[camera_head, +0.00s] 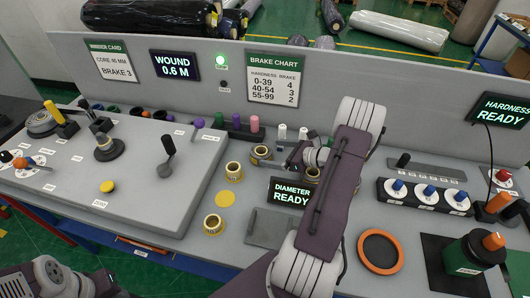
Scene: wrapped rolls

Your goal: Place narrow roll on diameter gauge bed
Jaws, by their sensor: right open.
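Small yellow-rimmed rolls stand on the bench: one near the front (213,224), one behind it (233,171) and one further back (262,153). Another yellow-rimmed piece (312,174) is partly covered by my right arm. I cannot tell which is the narrow roll. The diameter display (290,193) reads READY. A grey plate (268,230) in front of it looks like the gauge bed, with no roll visible on its bare part. My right gripper (296,157) is open behind the display, near the back rolls, partly hidden by its arm. My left gripper (106,283) shows only partly at bottom left.
A flat yellow disc (225,199) lies between the rolls. Right of my arm are an orange ring (380,251), a dial panel (427,195) and a dark green canister (474,254). A grey console (150,185) with levers fills the left. A partition (400,120) stands behind.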

